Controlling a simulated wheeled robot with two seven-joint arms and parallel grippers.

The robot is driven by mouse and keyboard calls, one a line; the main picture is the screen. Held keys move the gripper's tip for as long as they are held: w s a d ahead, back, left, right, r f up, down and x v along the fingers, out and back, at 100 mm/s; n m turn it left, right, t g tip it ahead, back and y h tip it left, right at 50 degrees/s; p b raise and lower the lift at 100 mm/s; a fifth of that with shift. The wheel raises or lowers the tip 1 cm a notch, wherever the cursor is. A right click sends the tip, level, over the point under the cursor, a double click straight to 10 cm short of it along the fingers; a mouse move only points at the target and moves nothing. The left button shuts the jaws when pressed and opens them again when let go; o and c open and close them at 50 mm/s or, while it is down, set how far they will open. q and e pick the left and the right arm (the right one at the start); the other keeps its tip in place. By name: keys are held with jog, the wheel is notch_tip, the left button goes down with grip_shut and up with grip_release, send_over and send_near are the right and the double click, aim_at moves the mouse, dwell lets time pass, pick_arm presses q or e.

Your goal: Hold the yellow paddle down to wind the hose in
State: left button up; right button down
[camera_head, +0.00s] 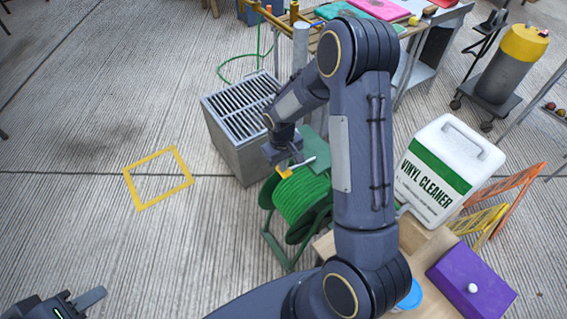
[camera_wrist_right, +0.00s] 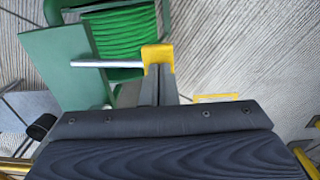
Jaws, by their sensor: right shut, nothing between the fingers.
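The yellow paddle (camera_head: 284,174) sits at the end of a thin pale rod beside the green hose reel (camera_head: 302,200). In the right wrist view the paddle (camera_wrist_right: 158,56) is right at my right fingertips, and the silver rod runs left from it across the coiled green hose (camera_wrist_right: 122,38). My right gripper (camera_wrist_right: 156,86) is shut and empty, its tips against or just over the paddle; I cannot tell whether they press on it. In the head view my right gripper (camera_head: 288,160) is partly hidden by its wrist. My left gripper (camera_head: 88,300) is only partly in view at the bottom left.
A grey grated box (camera_head: 240,150) stands behind the reel. A white vinyl cleaner jug (camera_head: 445,165) and a purple box (camera_head: 470,280) are to the right. A yellow square outline (camera_head: 158,178) marks clear floor at left. A cluttered bench stands at the back.

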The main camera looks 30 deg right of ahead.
aim_at(279, 172)
jog(key=shift+h, duration=0.4)
jog(key=f+b, duration=0.2)
jog(key=a+f+b, duration=0.1)
jog(key=f+b, duration=0.1)
jog(key=b, duration=0.1)
jog(key=shift+a+f, duration=0.15)
jog(key=shift+a, duration=0.05)
jog(key=shift+r, duration=0.25)
jog(key=shift+r+p, duration=0.1)
jog(key=shift+p, duration=0.2)
dwell(1.3)
jog(key=shift+r+p, duration=0.45)
jog(key=shift+r, duration=0.3)
